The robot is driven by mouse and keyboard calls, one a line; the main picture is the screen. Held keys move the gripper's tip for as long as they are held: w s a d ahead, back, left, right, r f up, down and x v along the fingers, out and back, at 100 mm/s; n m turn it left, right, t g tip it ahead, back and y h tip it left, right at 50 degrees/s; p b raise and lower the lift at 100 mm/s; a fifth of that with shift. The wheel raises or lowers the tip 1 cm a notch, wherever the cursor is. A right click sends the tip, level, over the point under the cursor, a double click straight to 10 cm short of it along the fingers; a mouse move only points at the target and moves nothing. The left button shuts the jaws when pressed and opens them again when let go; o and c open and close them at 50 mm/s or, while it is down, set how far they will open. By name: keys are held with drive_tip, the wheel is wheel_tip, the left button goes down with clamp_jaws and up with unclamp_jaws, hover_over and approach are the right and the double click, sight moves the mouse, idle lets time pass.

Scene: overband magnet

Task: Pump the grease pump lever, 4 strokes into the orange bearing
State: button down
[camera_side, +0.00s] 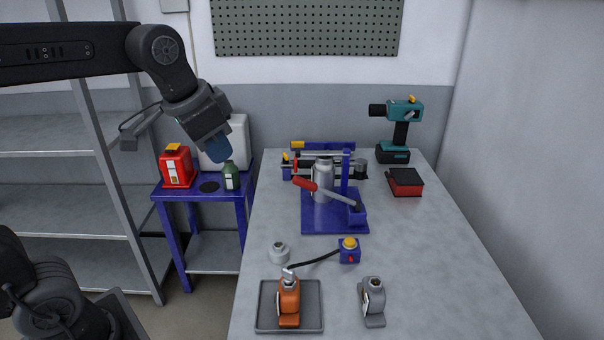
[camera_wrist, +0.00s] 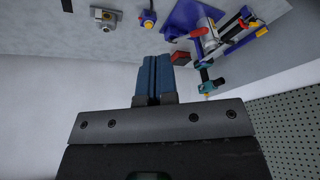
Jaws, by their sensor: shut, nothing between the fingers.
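My gripper (camera_side: 219,150) hangs high at the left in the side view, over the small blue stand and away from the pump. Its blue fingers are shut with nothing between them, as the wrist view (camera_wrist: 154,75) also shows. The grease pump (camera_side: 323,180) stands on a blue plate on the bench. The orange bearing (camera_side: 289,303) stands upright in a grey tray (camera_side: 265,318) at the front. A silver fitting (camera_side: 288,273) is at its top, beside a black hose (camera_side: 315,260).
A clamp rig (camera_side: 300,146) stands behind the pump. A drill (camera_side: 398,130) and a red box (camera_side: 405,182) are at back right. The right bench is clear.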

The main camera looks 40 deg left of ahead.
drive_tip(key=w+a+r+m+g, duration=0.1)
drive_tip(key=w+r+m, duration=0.1)
drive_tip(key=w, duration=0.7)
drive_tip(key=m+g, duration=0.3)
drive_tip(key=m, duration=0.2)
hover_over(306, 181)
wheel_tip(306, 181, down, 6)
drive_tip(key=shift+w+f+h, duration=0.2)
drive_tip(key=shift+w+h, duration=0.05)
drive_tip(key=shift+h, duration=0.15)
drive_tip(key=shift+d, duration=0.15)
drive_tip(key=f, duration=0.9)
drive_tip(key=shift+w+d+f, duration=0.3)
drive_tip(key=shift+d+f, duration=0.05)
drive_tip(key=shift+f, duration=0.05)
drive_tip(key=f, duration=0.2)
drive_tip(key=s+a+f, duration=0.1)
drive_tip(key=shift+s+a+f, duration=0.1)
drive_tip(key=shift+a+f, duration=0.05)
drive_tip(key=shift+f, duration=0.2)
